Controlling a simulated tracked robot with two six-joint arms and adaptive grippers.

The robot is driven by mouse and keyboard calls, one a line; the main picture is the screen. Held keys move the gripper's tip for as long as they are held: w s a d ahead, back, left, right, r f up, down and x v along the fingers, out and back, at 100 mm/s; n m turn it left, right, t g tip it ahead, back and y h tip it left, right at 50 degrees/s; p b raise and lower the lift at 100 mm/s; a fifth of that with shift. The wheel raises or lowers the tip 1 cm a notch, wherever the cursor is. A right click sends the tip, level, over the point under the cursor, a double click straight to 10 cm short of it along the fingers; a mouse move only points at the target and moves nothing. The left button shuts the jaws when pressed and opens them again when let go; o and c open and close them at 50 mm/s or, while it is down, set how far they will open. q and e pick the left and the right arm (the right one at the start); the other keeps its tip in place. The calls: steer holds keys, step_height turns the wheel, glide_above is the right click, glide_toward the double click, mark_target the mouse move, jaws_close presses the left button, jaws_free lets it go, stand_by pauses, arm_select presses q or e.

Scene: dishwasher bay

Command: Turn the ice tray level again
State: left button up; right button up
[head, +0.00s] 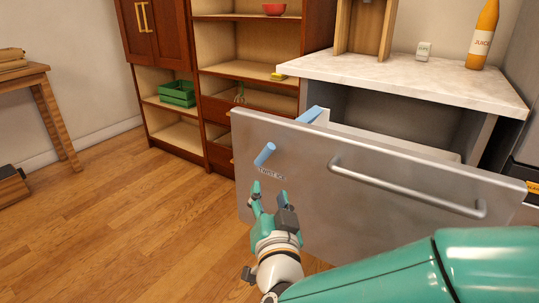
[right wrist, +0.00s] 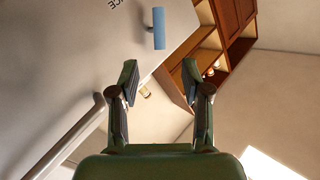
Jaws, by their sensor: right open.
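A pale blue twist handle (head: 265,153) sticks out from the steel drawer front (head: 300,190), above a printed label that appears to read "TWIST ICE". In the head view the handle leans, its upper end to the right. It also shows in the right wrist view (right wrist: 159,28), ahead of the fingers. A blue edge, seemingly of the ice tray (head: 313,114), shows tilted behind the drawer front; the rest is hidden. My right gripper (head: 268,194) is open and empty, below the handle and apart from it. My left gripper is not in view.
A long bar handle (head: 410,190) crosses the drawer front to the right of my right gripper. A marble counter (head: 415,80) with a juice bottle (head: 482,38) stands behind. Wooden shelves (head: 235,90) are at the back.

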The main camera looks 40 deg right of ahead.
steer(key=p, duration=0.9)
glide_toward(264, 159)
steer(key=w, duration=0.2)
steer(key=x, duration=0.8)
steer(key=shift+d+r+b, duration=0.1)
steer(key=shift+d+b, duration=0.25)
steer(key=shift+d, duration=0.15)
